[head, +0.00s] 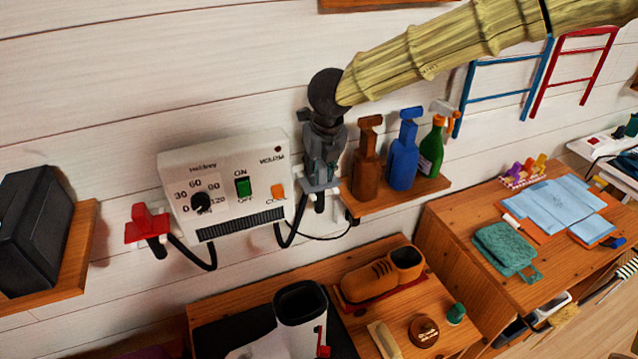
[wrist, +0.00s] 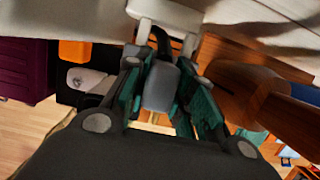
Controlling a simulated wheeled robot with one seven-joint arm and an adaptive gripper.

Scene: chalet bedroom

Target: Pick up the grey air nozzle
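The grey air nozzle (wrist: 160,86) shows in the wrist view as a rounded grey block between my gripper's green-padded fingers. A black hose (wrist: 161,42) shows just beyond it. My gripper (head: 322,180) points down at the pale holder on the right side of the white control box (head: 225,186) in the head view. There the gripper hides most of the nozzle. The fingers lie on either side of the nozzle, very close to it. I cannot tell whether both pads press on it.
A shelf (head: 432,190) with brown, blue and green spray bottles stands close to the right of my gripper. A red holder (head: 147,222) is left of the box. Below are a workbench with a brown shoe (head: 370,279) and a dark-topped container (head: 300,305). The wall is close behind.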

